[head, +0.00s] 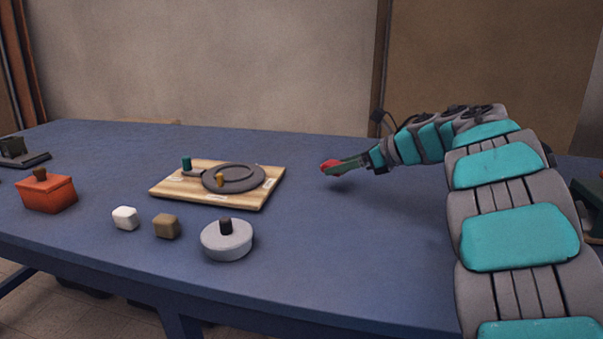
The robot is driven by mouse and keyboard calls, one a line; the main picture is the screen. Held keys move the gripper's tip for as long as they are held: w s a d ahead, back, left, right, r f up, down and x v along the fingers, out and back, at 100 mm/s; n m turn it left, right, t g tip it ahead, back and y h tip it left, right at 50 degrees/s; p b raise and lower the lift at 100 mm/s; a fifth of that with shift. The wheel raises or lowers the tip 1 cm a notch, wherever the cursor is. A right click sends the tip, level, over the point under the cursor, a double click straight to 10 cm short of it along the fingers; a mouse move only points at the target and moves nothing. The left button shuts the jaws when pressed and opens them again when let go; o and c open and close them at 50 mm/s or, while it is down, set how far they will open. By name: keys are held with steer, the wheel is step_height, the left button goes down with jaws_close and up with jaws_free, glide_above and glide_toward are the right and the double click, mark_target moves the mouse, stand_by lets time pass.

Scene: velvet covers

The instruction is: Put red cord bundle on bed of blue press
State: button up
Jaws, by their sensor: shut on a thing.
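My gripper (338,166) is at the end of my teal and grey arm, over the middle-right part of the table. It is shut on a small red thing, which I take to be the red cord bundle (327,165). Much of the bundle is hidden by the fingers. A shadow lies beneath, so the bundle seems held a little above the tabletop. I cannot make out a blue press in this view. A dark device (14,153) is cut off at the far left edge, and a dark green thing (587,201) is partly hidden behind my arm at the right.
On the blue table (340,270) lies a wooden board (162,190) with a grey disc mechanism (236,180). The table's front middle is clear.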

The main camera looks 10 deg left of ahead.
steer(key=a, duration=0.4)
steer(key=w+a+p, duration=0.1)
steer(key=a, duration=0.2)
steer(key=shift+a+f, duration=0.1)
steer(key=shift+f, duration=0.15)
steer(key=shift+a+f, duration=0.2)
steer(key=shift+a, duration=0.25)
steer(key=shift+w+f, duration=0.1)
steer(key=shift+f, duration=1.6)
steer(key=shift+f, duration=0.2)
steer(key=o, duration=1.5)
steer(key=shift+c, duration=0.2)
steer(key=shift+r, duration=0.2)
